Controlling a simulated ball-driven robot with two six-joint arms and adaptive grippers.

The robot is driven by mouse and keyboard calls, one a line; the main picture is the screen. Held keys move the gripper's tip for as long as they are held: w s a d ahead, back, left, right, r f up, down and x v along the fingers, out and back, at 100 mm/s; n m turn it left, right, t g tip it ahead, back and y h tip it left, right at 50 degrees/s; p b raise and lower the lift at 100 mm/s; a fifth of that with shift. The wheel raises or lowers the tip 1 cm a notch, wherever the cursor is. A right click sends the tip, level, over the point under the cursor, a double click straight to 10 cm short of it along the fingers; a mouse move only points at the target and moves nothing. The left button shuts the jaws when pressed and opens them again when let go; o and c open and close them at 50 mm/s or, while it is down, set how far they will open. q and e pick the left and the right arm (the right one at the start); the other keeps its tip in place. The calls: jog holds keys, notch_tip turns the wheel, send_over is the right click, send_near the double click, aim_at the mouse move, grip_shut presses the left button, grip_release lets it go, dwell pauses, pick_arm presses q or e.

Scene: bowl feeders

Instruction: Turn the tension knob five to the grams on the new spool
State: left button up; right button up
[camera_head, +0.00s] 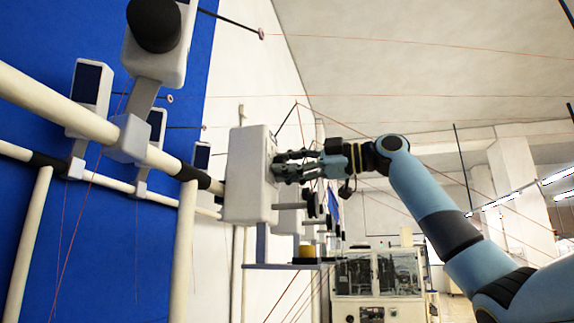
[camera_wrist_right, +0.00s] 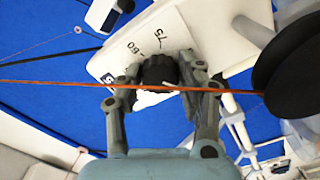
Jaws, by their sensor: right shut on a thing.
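The tension knob (camera_wrist_right: 158,69) is black and ribbed, with a small white mark at its lower right edge. It sits on the white face of a tension unit (camera_wrist_right: 118,62) with printed numbers; I read 75 and 60, and another is partly cut off at the left. In the head view this unit is a white box (camera_head: 246,178) on the rail. My right gripper (camera_head: 283,167) reaches it from the right and hides the knob there. In the right wrist view my right gripper (camera_wrist_right: 160,82) is shut on the knob, one finger at each side. My left gripper is out of view.
An orange thread (camera_wrist_right: 60,82) crosses in front of the fingers in the wrist view. A black disc (camera_wrist_right: 290,70) is close at the right. Below the unit is a shelf (camera_head: 270,266) with a yellow spool (camera_head: 306,252). More threads and white units (camera_head: 90,85) line the rail.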

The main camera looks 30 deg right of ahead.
jog(key=m+p, duration=0.1)
jog(key=m, duration=0.3)
jog(key=m+p, duration=0.1)
jog(key=m, duration=0.3)
jog(key=shift+m, duration=0.4)
jog(key=m+p, duration=0.1)
jog(key=m, duration=0.3)
jog(key=shift+m, duration=0.3)
jog(key=m+p, duration=0.1)
jog(key=m, duration=0.2)
jog(key=shift+m+p, duration=0.3)
jog(key=shift+p, duration=0.1)
jog(key=m+p, duration=0.3)
jog(key=m, duration=0.3)
jog(key=shift+r, duration=0.1)
jog(key=m+p, duration=0.3)
jog(key=m, duration=0.3)
jog(key=shift+m, duration=0.3)
